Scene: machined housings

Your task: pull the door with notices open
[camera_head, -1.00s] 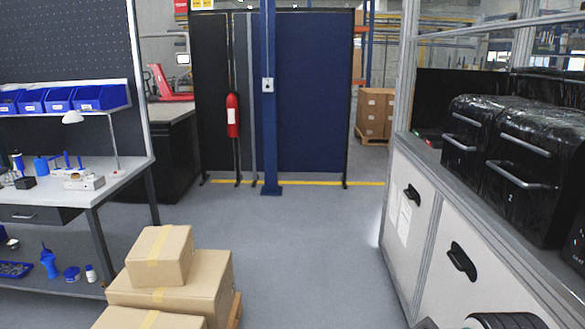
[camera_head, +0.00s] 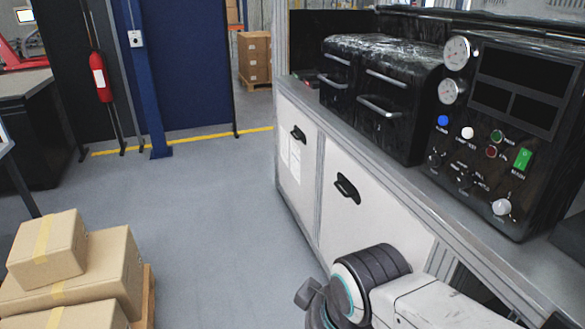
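The door with notices (camera_head: 299,163) is the far white door of the bench cabinet, right of centre. It carries white paper sheets and a black handle (camera_head: 298,134), and it looks shut. A second white door (camera_head: 352,212) with a black handle (camera_head: 346,188) is nearer to me and also looks shut. My gripper (camera_head: 311,300) shows only as a dark shape at the bottom edge, at the end of my arm. It is nearer to me than both doors and apart from the handles. Its fingers cannot be made out.
Stacked cardboard boxes (camera_head: 105,262) on a pallet stand at the lower left. Clear grey floor (camera_head: 215,225) lies between them and the cabinet. Black machines (camera_head: 390,90) and a gauge panel (camera_head: 500,125) sit on the bench top. A blue post (camera_head: 145,80) stands further back.

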